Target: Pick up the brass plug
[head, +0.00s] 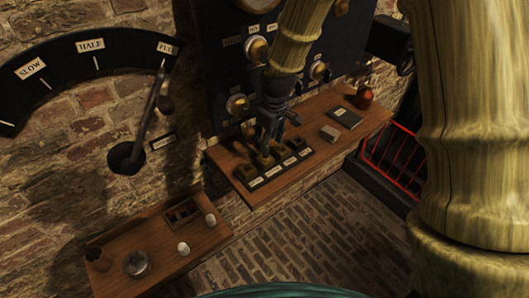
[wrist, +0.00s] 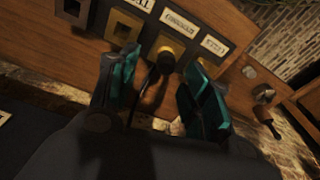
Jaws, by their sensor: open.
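My gripper (head: 268,135) is over the dark socket block (head: 283,170) on the right-hand wooden shelf. In the wrist view my gripper (wrist: 162,78) has its two teal-padded fingers apart. A dark rounded knob (wrist: 165,60) shows between the fingers, in front of a brass-coloured square (wrist: 170,42) on the block. It may be the brass plug's top, but shadow hides its colour and shape. I cannot tell whether the fingers touch it. More brass-edged squares (wrist: 123,25) sit along the block, by white labels (wrist: 180,22).
A dark gauge panel (head: 225,60) rises behind the shelf. A dark book (head: 345,117), a grey block (head: 330,133) and a reddish jar (head: 365,97) stand to the right. The lower left shelf (head: 205,242) holds a round dish (head: 136,263) and pale knobs (head: 184,249).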

